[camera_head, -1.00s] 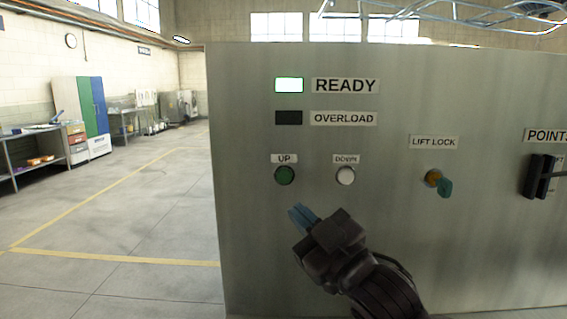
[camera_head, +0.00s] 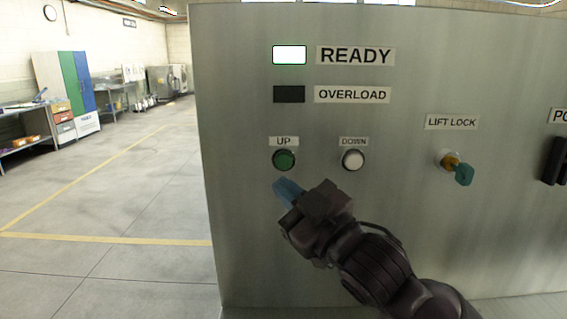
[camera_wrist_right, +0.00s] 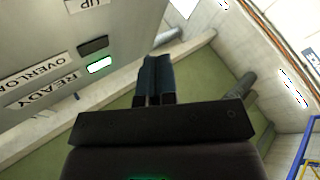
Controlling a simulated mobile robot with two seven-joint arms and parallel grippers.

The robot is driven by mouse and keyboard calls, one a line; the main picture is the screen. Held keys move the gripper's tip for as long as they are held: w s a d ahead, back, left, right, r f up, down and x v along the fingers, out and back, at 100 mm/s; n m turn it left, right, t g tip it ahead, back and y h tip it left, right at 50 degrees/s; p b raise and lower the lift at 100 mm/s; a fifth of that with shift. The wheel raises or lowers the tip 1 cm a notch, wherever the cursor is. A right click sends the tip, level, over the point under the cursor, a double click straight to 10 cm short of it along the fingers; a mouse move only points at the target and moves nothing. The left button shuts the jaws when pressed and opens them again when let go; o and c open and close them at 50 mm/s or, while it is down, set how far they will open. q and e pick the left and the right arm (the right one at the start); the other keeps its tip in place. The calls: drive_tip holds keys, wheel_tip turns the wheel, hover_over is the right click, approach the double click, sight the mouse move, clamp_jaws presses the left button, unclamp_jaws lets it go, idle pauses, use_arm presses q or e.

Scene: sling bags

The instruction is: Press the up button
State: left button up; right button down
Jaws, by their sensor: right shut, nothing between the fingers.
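I cannot tell how far the tips stand from the panel. In the right wrist view the shut fingers (camera_wrist_right: 158,75) point up the picture, and the UP label (camera_wrist_right: 85,4) shows at the top left; the button itself is out of that view. My left gripper is not in view.
A white DOWN button (camera_head: 353,159) is right of the green one. The READY lamp (camera_head: 289,55) is lit and the OVERLOAD lamp (camera_head: 289,94) is dark. Open floor (camera_head: 110,200) lies left.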

sight(286, 167)
use_arm(q)
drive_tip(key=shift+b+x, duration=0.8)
drive_tip(key=shift+b, duration=0.25)
use_arm(e)
drive_tip(key=shift+w, duration=4.3)
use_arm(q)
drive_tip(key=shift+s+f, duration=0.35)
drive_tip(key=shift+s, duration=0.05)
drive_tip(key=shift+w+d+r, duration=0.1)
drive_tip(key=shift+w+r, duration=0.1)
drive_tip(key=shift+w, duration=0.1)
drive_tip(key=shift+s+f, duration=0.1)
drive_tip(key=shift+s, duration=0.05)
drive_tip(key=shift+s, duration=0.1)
use_arm(e)
drive_tip(key=shift+w, duration=0.15)
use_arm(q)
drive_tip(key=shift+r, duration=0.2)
use_arm(e)
drive_tip(key=shift+w, duration=0.25)
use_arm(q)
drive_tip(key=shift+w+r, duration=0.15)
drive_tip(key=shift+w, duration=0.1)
use_arm(e)
drive_tip(key=shift+w, duration=0.15)
